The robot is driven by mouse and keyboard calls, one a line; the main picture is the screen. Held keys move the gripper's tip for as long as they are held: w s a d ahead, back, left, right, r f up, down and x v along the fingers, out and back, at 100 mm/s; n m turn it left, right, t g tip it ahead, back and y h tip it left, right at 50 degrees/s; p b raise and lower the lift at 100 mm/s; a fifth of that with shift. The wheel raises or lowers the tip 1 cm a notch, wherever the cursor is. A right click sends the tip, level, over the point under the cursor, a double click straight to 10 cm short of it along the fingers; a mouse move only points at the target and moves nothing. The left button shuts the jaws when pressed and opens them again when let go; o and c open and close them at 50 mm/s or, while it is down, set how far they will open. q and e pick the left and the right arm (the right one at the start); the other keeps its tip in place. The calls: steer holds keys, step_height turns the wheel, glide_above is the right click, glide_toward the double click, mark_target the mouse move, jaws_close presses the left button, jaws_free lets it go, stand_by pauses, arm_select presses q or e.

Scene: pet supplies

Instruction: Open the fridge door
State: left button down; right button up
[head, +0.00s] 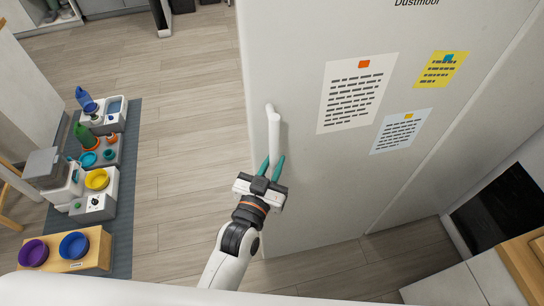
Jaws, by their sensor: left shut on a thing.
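The fridge door (305,190) is a large pale grey panel filling the middle and right of the head view, with notes on it. Its white vertical handle (273,130) stands out near the door's left edge. My left gripper (270,165), with teal fingers, is shut on the lower part of the handle, one finger on each side. The lower end of the handle is hidden by the gripper. The door looks closed, but its left edge seam is not clear. My right gripper is not in view.
Notes (356,92) are stuck to the door. At left, a dark grey mat (122,200) holds pet feeders and bowls, including a yellow bowl (97,179). A wooden stand (92,252) carries purple and blue bowls. The wooden floor (185,130) between mat and fridge is clear.

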arm_select(q)
steer(key=shift+s+d+r, duration=0.2)
steer(key=shift+s+d, duration=0.1)
steer(key=shift+s, duration=0.1)
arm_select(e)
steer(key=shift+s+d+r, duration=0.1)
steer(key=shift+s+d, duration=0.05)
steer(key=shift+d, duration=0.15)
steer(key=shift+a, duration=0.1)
arm_select(q)
steer(key=c, duration=1.5)
jaws_free()
steer(key=shift+w, duration=0.1)
steer(key=shift+o, duration=0.9)
steer(key=shift+f, duration=0.1)
steer(key=shift+d, duration=0.1)
steer(key=shift+f, duration=0.1)
